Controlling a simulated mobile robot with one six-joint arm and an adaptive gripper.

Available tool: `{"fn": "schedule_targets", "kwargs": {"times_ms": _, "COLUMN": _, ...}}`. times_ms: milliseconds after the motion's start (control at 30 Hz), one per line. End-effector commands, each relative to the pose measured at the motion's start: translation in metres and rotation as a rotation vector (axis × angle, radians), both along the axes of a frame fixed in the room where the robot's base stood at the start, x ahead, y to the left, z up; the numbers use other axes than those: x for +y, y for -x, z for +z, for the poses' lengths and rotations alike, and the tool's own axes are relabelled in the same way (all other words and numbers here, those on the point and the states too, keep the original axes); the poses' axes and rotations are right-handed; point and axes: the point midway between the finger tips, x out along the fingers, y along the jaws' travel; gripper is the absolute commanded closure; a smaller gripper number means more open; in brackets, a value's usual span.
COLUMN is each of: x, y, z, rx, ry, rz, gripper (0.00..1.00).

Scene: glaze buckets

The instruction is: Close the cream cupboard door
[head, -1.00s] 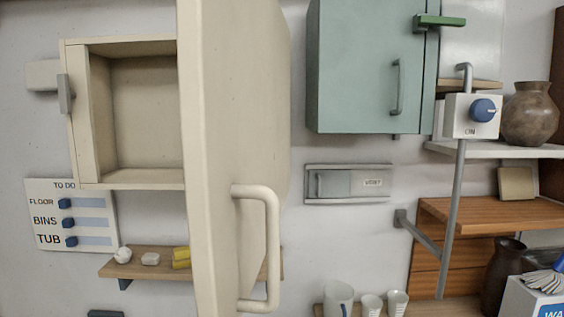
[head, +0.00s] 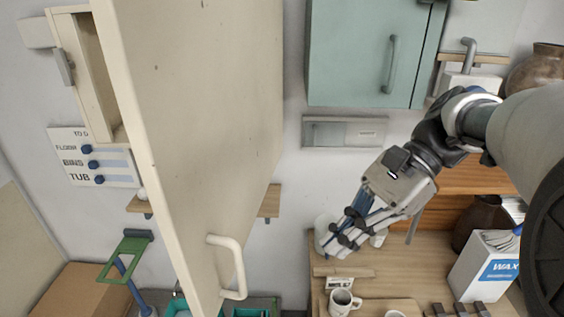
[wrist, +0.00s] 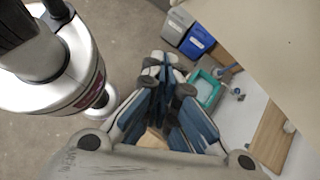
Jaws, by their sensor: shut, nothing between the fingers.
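The cream cupboard door (head: 205,120) stands wide open, swung out toward me, and fills the left middle of the head view. Its cream D-shaped handle (head: 238,268) is near its lower part. The cream cupboard (head: 75,75) is on the wall at upper left, its inside partly hidden by the door. My gripper (head: 338,240) is to the right of the door, apart from the handle, shut and empty, pointing down and left. In the wrist view my gripper's fingers (wrist: 165,95) are together, and a pale panel, likely the door (wrist: 265,45), is at upper right.
A green-grey cupboard (head: 360,55) is closed at upper right. Below my gripper a wooden worktop (head: 400,285) holds a mug (head: 343,303) and a wax box (head: 484,266). Blue and grey bins (wrist: 195,42) are on the floor.

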Motion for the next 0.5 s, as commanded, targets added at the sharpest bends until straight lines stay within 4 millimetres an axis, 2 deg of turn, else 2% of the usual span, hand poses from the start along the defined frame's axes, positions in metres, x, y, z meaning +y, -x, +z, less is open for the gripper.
{"fn": "schedule_targets", "kwargs": {"times_ms": 33, "x": -0.002, "y": -0.004, "z": 0.008, "rx": 0.021, "ry": -0.017, "rz": -0.012, "gripper": 1.00}}
{"fn": "schedule_targets", "kwargs": {"times_ms": 167, "x": 0.001, "y": -0.004, "z": 0.008, "rx": 0.043, "ry": -0.031, "rz": -0.022, "gripper": 1.00}}
{"fn": "schedule_targets", "kwargs": {"times_ms": 267, "x": 0.009, "y": -0.001, "z": -0.001, "rx": 0.043, "ry": -0.032, "rz": -0.021, "gripper": 1.00}}
{"fn": "schedule_targets", "kwargs": {"times_ms": 500, "x": 0.044, "y": 0.012, "z": -0.033, "rx": 0.043, "ry": -0.030, "rz": -0.018, "gripper": 1.00}}
